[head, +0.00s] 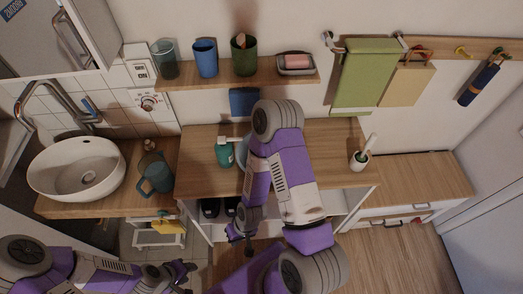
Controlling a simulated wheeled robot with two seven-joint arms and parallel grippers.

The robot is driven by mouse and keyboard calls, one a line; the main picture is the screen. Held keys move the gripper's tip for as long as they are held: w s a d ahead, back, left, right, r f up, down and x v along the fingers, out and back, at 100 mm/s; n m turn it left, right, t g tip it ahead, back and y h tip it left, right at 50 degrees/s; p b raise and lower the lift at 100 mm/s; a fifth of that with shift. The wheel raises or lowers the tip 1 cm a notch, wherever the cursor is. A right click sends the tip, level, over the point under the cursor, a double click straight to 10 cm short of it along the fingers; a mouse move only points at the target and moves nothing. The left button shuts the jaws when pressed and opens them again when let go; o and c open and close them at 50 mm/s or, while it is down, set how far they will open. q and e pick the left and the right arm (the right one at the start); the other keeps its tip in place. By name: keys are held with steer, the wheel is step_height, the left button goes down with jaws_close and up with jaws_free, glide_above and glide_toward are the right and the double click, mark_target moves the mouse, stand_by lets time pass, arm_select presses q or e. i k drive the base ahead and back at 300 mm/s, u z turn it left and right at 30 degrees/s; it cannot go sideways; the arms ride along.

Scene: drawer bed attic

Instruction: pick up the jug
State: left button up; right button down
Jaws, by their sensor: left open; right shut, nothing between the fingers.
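A translucent blue-teal jug (155,174) stands upright on the wooden counter, right of the white sink basin. Its handle side appears to face left. My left gripper (184,270) is open and empty, low in the picture, in front of and below the jug and apart from it. My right gripper (240,236) is shut and empty, pointing down in front of the wooden table, right of the jug and apart from it.
The sink basin (77,173) and its tap (62,103) are left of the jug. A teal soap bottle (224,154) and a brush holder (359,160) stand on the table (330,145). A shelf (235,80) with cups hangs above. A small stool (158,236) stands below the counter.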

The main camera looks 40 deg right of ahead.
mark_target(154, 168)
steer(key=z, duration=2.15)
steer(key=k, duration=1)
steer(key=u, duration=1.65)
steer(key=i, duration=0.55)
steer(key=u, duration=0.05)
